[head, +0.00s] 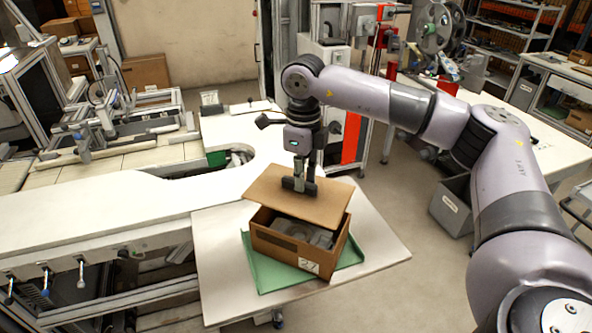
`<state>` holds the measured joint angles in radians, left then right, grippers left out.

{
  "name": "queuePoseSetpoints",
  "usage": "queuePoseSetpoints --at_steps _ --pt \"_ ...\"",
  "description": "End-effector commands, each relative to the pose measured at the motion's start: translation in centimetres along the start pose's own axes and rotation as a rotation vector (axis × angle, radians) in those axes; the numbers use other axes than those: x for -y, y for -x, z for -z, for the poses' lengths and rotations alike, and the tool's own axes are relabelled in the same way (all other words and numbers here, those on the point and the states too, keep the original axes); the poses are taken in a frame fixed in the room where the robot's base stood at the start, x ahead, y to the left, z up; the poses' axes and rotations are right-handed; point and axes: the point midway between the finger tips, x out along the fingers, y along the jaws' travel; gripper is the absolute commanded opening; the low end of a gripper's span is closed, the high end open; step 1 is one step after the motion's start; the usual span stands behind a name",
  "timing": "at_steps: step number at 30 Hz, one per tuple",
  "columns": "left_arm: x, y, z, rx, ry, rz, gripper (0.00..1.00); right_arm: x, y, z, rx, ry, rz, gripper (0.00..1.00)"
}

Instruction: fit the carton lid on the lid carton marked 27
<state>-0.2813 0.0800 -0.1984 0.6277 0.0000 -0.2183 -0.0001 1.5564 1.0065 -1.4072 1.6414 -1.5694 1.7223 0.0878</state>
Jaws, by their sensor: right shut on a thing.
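The carton marked 27 (283,259) is an open brown box with grey contents showing inside. Its label faces front at the lower right. The carton lid (325,206) is a flat brown board above the back part of the carton, tilted and turned relative to it. The front of the carton's opening is uncovered. My right gripper (299,186) points down and is shut on the lid near its middle. I cannot tell whether the lid touches the carton's rim. My left gripper is not in view.
The carton stands on a green mat or tray (268,272) on a white table (220,262). The table has free room left and right of it. A long white counter (90,225) adjoins on the left. A grey bin (452,207) stands at the right.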

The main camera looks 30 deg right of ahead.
Motion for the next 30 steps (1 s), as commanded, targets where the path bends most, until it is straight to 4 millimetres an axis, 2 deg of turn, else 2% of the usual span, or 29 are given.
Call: queuePoseSetpoints --at_steps 6,10,14,22,30 --pt "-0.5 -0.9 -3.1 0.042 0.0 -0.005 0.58 0.0 -1.5 0.0 -0.001 0.0 0.0 0.0" --pt "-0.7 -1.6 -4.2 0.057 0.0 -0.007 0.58 0.0 -2.8 0.1 -0.001 0.001 0.0 0.0" --pt "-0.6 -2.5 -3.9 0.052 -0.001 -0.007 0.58 0.0 -4.1 0.0 -0.001 0.001 0.0 0.0" --pt "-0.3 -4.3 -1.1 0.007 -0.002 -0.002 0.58 0.0 -6.6 0.0 0.0 0.001 -0.001 0.0" --pt "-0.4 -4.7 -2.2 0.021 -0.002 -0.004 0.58 0.0 -7.2 0.0 0.0 0.001 0.0 0.0"
